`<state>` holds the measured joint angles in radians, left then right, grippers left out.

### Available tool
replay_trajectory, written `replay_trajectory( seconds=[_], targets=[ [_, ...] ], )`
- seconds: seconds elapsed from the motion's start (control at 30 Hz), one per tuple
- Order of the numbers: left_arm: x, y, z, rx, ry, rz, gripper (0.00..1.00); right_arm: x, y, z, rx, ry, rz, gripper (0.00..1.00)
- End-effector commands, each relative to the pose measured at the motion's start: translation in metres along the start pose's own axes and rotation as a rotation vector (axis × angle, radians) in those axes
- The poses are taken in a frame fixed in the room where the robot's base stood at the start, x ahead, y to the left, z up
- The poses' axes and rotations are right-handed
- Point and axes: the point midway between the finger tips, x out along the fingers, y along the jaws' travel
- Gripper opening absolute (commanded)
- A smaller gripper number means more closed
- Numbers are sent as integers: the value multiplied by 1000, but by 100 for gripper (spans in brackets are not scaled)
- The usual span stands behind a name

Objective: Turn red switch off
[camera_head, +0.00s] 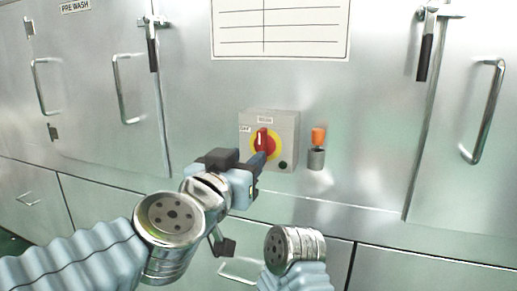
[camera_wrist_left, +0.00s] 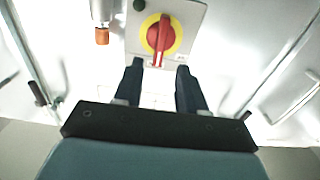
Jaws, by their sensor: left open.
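The red switch (camera_head: 263,141) is a rotary handle on a yellow disc, on a grey box (camera_head: 286,123) fixed to the metal wall. An "OFF" label shows at the box's upper left. In the head view the handle stands about upright. My left gripper (camera_head: 259,161) is in front of the box, just below the handle. In the left wrist view the red switch (camera_wrist_left: 160,38) lies beyond the fingertips, centred between them. The left gripper (camera_wrist_left: 157,70) is open and empty, and its fingers look apart from the handle. My right gripper is not seen.
An orange-topped part (camera_head: 318,137) in a grey holder (camera_head: 316,158) is just right of the box. Cabinet doors with handles (camera_head: 485,112) stand either side. A white chart (camera_head: 281,28) hangs above.

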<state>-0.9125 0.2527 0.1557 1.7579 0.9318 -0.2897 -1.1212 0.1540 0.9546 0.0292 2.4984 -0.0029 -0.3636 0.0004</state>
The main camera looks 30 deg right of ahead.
Motion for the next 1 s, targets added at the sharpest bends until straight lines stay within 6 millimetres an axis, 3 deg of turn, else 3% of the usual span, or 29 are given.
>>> replay_trajectory(
  seconds=[0.1, 0.33, 0.5, 0.77, 1.0],
  targets=[
    [29, 0, 1, 0, -3, -1, 40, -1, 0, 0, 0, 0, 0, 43],
    [67, 0, 0, -1, -2, 0, 40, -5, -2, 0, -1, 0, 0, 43],
    [77, 0, 1, 0, -2, 0, 40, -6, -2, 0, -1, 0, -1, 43],
    [78, -1, 1, 1, -1, -1, 40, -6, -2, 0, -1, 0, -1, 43],
    [78, -1, 1, 1, -1, -1, 4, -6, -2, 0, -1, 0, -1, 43]
  ],
)
